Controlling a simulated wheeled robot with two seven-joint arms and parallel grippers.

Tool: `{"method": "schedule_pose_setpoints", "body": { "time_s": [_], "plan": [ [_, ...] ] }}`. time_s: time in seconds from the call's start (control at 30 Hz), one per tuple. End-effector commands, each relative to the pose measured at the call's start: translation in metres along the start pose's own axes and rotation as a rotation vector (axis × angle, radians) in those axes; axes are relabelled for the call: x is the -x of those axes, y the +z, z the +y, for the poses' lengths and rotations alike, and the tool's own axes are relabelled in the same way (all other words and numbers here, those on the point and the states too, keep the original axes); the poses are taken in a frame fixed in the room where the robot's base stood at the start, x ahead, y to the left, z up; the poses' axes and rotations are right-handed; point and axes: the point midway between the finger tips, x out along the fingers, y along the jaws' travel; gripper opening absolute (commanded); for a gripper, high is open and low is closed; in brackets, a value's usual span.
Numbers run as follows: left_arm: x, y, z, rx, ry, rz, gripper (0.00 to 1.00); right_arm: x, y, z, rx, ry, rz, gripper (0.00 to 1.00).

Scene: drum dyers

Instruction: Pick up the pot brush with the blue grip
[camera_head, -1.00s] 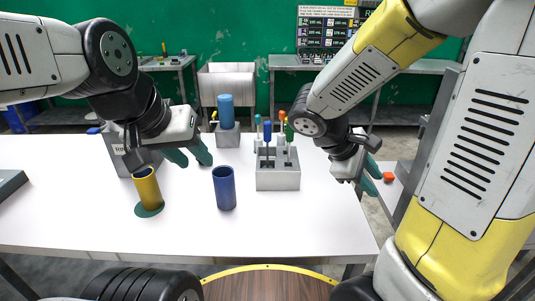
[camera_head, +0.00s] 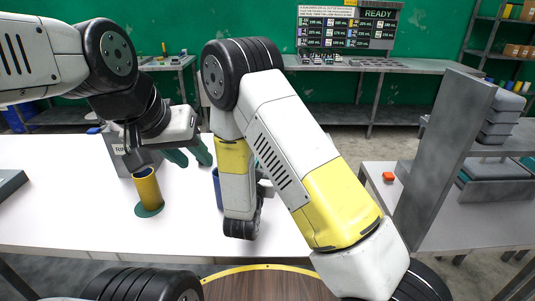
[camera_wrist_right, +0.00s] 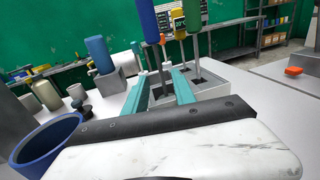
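In the right wrist view, the brush with the blue grip (camera_wrist_right: 145,22) stands upright in a grey holder block (camera_wrist_right: 217,89). Its grip runs off the top edge. A green-gripped brush (camera_wrist_right: 192,14) stands to its right, with an orange-gripped one (camera_wrist_right: 162,39) behind. My right gripper (camera_wrist_right: 160,88) is open, its teal fingers pointing toward the holder. The blue brush's stem shows between the fingers; I cannot tell whether it is within their reach. In the head view my right arm hides the holder, the brushes and this gripper. My left gripper (camera_head: 189,156) is open and empty above the table.
A yellow cup (camera_head: 147,190) stands on a green disc at the table's left. A blue cup (camera_wrist_right: 42,144) is close by my right gripper at lower left. A blue cylinder (camera_wrist_right: 99,54) sits on a grey block behind. A grey upright panel (camera_head: 440,160) stands at right.

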Motion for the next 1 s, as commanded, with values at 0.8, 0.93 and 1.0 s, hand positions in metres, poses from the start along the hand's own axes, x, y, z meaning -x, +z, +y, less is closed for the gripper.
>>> {"method": "schedule_pose_setpoints", "body": {
  "time_s": [0.8, 0.93, 1.0],
  "plan": [
    [0.0, 0.0, 0.0, 0.0, 0.0, 0.0, 0.36, -0.066, 0.003, -0.001, -0.001, -0.004, 0.0, 0.2],
    [0.0, 0.0, 0.0, 0.0, 0.0, 0.0, 0.36, -0.065, 0.003, -0.001, -0.001, -0.005, 0.0, 0.0],
    [0.0, 0.0, 0.0, 0.0, 0.0, 0.0, 0.36, -0.065, 0.003, -0.001, -0.001, -0.005, 0.0, 0.0]
  ]
}}
